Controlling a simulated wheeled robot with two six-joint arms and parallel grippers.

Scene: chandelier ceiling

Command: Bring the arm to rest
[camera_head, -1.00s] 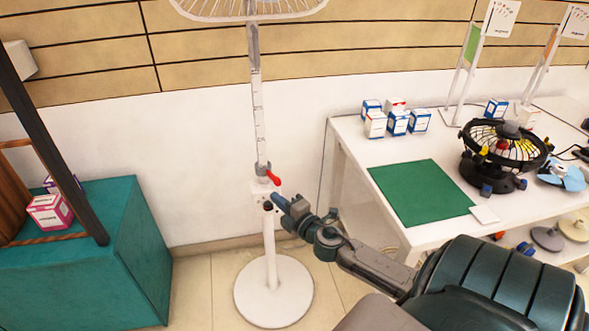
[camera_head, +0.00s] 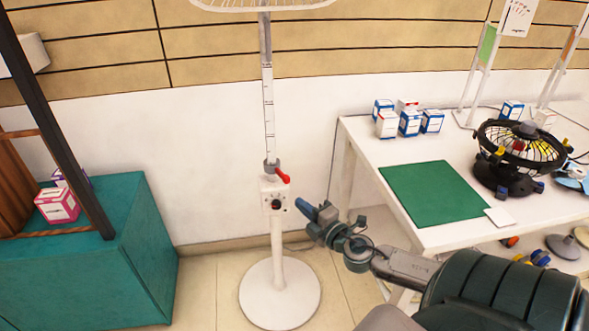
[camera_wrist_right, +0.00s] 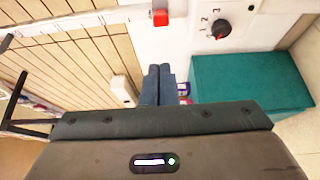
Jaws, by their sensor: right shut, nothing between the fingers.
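My right arm comes in from the lower right in the head view. Its gripper (camera_head: 308,209) is shut and empty, a little to the right of the white fan stand (camera_head: 278,250) and apart from it. The stand carries a control box with a dark knob (camera_head: 276,204) and a red lever (camera_head: 283,177) above it. In the right wrist view the gripper's blue fingers (camera_wrist_right: 158,85) are together with nothing between them. The knob (camera_wrist_right: 221,28) and a red part (camera_wrist_right: 160,18) show near the top there. My left gripper is not in view.
A white table (camera_head: 440,236) at the right bears a green mat (camera_head: 435,194), several small boxes (camera_head: 409,123) and a black fan (camera_head: 520,150). A teal cabinet (camera_head: 120,240) with pink-and-white boxes (camera_head: 57,205) stands at the left. Floor is clear around the stand's round base.

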